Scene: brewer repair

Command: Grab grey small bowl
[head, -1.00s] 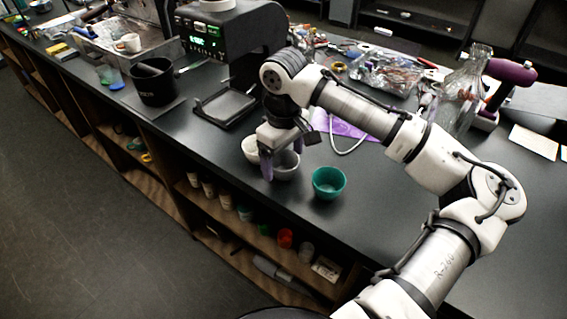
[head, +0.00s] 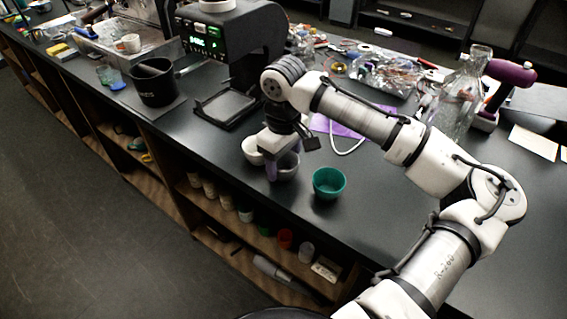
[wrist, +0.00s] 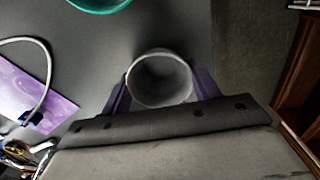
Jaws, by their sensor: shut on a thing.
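The grey small bowl (wrist: 160,80) is between my gripper's two purple fingers in the wrist view. Its open rim faces the camera and it looks empty. In the head view the grey bowl (head: 288,168) stands near the counter's front edge, partly hidden by my gripper (head: 283,167). My gripper (wrist: 160,92) is shut on the bowl, with one finger on each side of it. I cannot tell whether the bowl still touches the counter.
A coffee machine (head: 222,50) stands behind. A purple sheet and cable (head: 345,128) lie behind right.

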